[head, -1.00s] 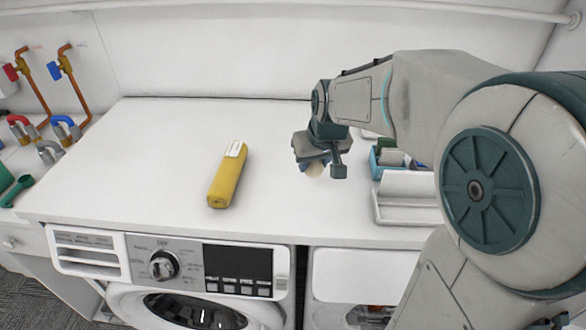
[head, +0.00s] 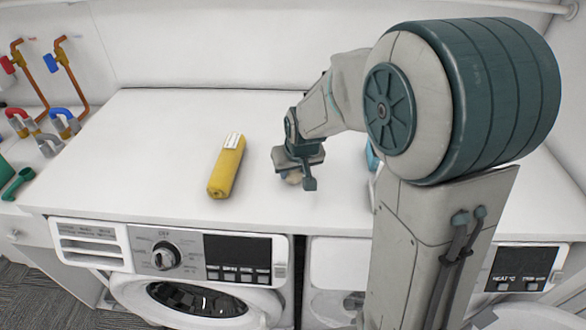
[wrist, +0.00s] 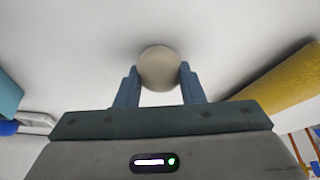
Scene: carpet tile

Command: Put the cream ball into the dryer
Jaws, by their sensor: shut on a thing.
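The cream ball (wrist: 158,66) sits between the two blue fingers of my gripper (wrist: 158,80) in the wrist view, with a finger against each side. In the head view my gripper (head: 297,171) is low over the white worktop, and the ball (head: 292,179) shows just under it, partly hidden. I cannot tell whether the ball touches the worktop. The dryer (head: 515,268), with a HEAT panel, is under the worktop at the right. My arm hides much of its front, and I cannot tell how its door stands.
A yellow roll (head: 227,165) with a white label lies left of my gripper. A washer (head: 165,262) with a dial is below it. Pipes with red and blue handles (head: 52,64) stand at the far left. Blue items at the right are mostly behind my arm. The worktop's back is clear.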

